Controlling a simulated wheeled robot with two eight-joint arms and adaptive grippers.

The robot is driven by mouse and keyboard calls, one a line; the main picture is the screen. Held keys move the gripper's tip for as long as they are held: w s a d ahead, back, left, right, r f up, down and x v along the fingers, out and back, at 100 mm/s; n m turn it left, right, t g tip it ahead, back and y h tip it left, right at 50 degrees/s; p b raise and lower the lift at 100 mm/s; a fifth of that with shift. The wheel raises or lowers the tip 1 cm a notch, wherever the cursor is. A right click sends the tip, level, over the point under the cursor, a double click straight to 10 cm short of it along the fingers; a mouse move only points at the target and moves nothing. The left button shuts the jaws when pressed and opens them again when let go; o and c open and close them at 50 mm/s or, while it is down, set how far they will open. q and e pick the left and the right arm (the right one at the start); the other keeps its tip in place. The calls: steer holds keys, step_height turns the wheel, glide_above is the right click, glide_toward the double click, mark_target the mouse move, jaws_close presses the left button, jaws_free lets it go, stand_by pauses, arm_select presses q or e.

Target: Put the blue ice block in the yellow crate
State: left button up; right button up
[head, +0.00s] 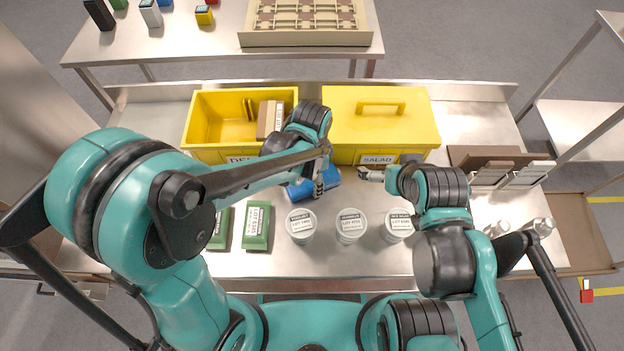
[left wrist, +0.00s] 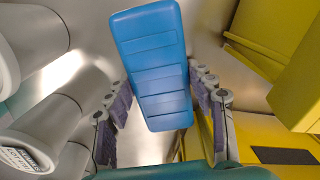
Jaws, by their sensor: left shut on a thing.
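The blue ice block (head: 328,181) is over the steel table, just in front of the two yellow containers. In the left wrist view the block (left wrist: 155,65) shows large, with the pads of my left gripper (left wrist: 160,112) on either side of it. My left gripper (head: 318,184) is shut on the block. Its arm hides part of it in the head view. The open yellow crate (head: 203,155) is behind and left of the gripper. Its label is partly hidden by my arm. My right gripper (head: 370,175) is right of the block; its jaws are too small to read.
A lidded yellow box (head: 345,130) labelled SALAD stands right of the crate. A brown-and-white carton (head: 268,118) is inside the crate. White lidded tubs (head: 351,226) and green packs (head: 257,226) stand in front. A brown rack (head: 490,165) is at right.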

arm_select(q)
steer(key=shift+r, duration=0.25)
steer(key=s+a+p, duration=0.1)
steer(key=s+a+r+p, duration=0.1)
steer(key=s+a, duration=0.1)
step_height(320, 180, up, 12)
steer(key=p, duration=0.5)
steer(key=w+a+r+n+p, duration=0.2)
steer(key=w+a+r+n, duration=0.3)
steer(key=w+a+n, duration=0.5)
steer(key=w+a+n+p, duration=0.1)
steer(key=w+a+n, duration=0.1)
steer(key=w+a, duration=0.35)
steer(key=w+a+n, duration=0.1)
steer(key=w+a, duration=0.1)
steer(key=a, duration=0.6)
steer(key=shift+n, duration=0.3)
steer(key=f+b, duration=0.1)
steer(key=f, duration=0.5)
steer(key=f+b, duration=0.1)
steer(key=f, duration=0.5)
steer(key=shift+w+f, duration=0.2)
steer(key=shift+f, duration=0.1)
steer(key=shift+f+b, duration=0.75)
steer(key=shift+f, duration=1.85)
